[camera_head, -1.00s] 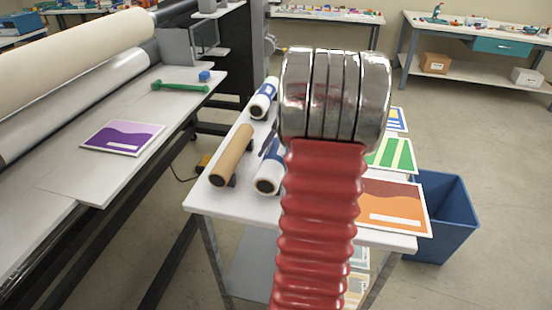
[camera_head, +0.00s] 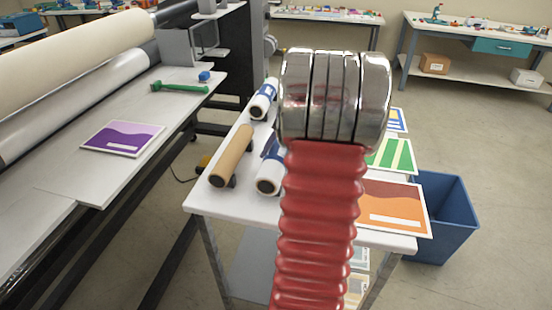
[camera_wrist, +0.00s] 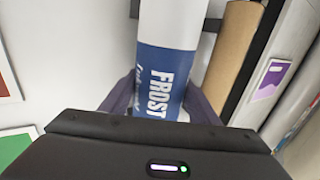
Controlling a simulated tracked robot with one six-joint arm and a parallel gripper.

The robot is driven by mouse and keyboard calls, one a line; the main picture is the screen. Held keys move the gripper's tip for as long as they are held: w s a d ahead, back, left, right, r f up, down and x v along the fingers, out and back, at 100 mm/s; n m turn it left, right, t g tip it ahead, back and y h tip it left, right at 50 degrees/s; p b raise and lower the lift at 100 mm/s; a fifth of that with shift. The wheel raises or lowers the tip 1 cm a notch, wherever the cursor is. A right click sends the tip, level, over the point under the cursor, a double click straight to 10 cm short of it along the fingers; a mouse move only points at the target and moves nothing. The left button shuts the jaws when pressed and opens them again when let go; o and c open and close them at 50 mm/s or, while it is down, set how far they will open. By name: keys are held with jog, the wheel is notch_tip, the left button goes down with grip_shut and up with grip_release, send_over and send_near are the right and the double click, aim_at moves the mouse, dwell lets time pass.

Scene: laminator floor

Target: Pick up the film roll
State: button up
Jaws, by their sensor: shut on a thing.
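The film roll (camera_wrist: 165,22) is a white roll with a blue band lettered "FROST" in the wrist view. It also shows in the head view (camera_head: 268,185), partly hidden behind my arm, low over the white table. My gripper (camera_wrist: 160,104) has one dark finger on each side of the roll at the blue band and is shut on it. In the head view my red and chrome arm hides most of the gripper. I cannot tell whether the roll touches its supports.
A brown cardboard tube (camera_head: 232,153) lies just left of the roll, and another blue-and-white roll (camera_head: 263,98) lies behind. Printed sheets (camera_head: 393,205) cover the table's right side. A blue bin (camera_head: 447,215) stands to the right. A laminator bed (camera_head: 60,185) is at the left.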

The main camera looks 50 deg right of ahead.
notch_tip(320, 180, up, 10)
jog(key=shift+w+f, duration=0.1)
dwell(0.4)
dwell(0.5)
